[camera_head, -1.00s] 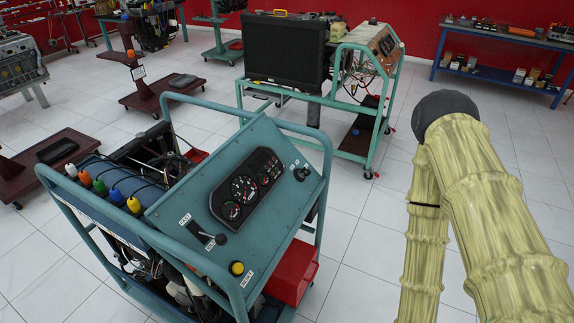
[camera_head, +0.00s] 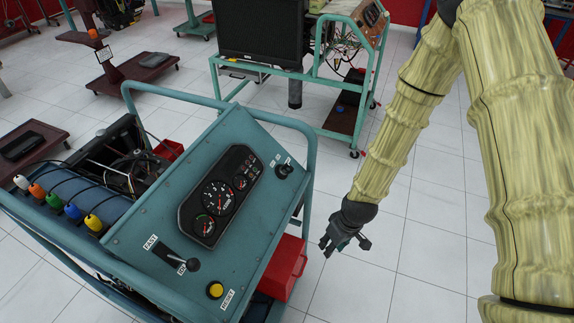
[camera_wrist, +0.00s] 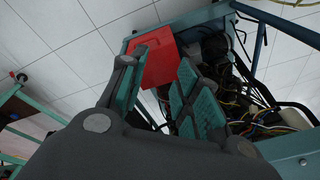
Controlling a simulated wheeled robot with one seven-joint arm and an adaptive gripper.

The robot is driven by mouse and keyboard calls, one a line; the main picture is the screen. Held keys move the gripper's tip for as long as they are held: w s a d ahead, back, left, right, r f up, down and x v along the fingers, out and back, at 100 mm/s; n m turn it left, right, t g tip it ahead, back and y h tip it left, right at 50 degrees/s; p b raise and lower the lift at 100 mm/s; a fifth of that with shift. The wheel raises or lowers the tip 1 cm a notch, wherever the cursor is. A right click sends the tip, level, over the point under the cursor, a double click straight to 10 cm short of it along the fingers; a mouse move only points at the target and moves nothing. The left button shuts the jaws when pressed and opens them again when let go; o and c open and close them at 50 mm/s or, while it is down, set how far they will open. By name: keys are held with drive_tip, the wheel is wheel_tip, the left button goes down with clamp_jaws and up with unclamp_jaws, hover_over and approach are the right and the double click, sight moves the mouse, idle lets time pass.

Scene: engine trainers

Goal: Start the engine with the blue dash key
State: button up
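The teal engine trainer's sloped dash panel (camera_head: 221,200) fills the middle of the head view. A dark round switch (camera_head: 284,170) sits at the panel's upper right, where the ignition key would be. It looks black, and I cannot make out any blue on it. My gripper (camera_head: 335,244) hangs to the right of the panel, beyond the frame's side rail and apart from it. In the wrist view my gripper (camera_wrist: 157,95) has its teal-padded fingers spread with nothing between them. The wrist view shows the trainer's side and wiring, not the dash face.
A gauge cluster (camera_head: 219,195), a lever (camera_head: 185,261) and a yellow button (camera_head: 215,290) are on the panel. Teal tube rails (camera_head: 309,160) edge the trainer. A red box (camera_head: 287,267) is at its right side. Another trainer (camera_head: 300,65) stands behind. Tiled floor at right is open.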

drive_tip(key=w+a+r+n+y, duration=0.1)
drive_tip(key=w+a+r+n, duration=0.4)
drive_tip(key=w+r, duration=0.65)
drive_tip(key=n+y, duration=0.1)
drive_tip(key=n, duration=0.1)
approach(288, 164)
drive_tip(key=shift+t, duration=0.4)
drive_tip(key=shift+s+p+x, duration=0.15)
drive_tip(key=shift+p+x, duration=0.55)
drive_tip(key=shift+x, duration=1.9)
drive_tip(key=shift+s+p+x, duration=0.15)
drive_tip(key=shift+p+x, duration=0.55)
drive_tip(key=shift+x, duration=1.9)
drive_tip(key=shift+f, duration=0.1)
drive_tip(key=shift+c, duration=0.4)
clamp_jaws()
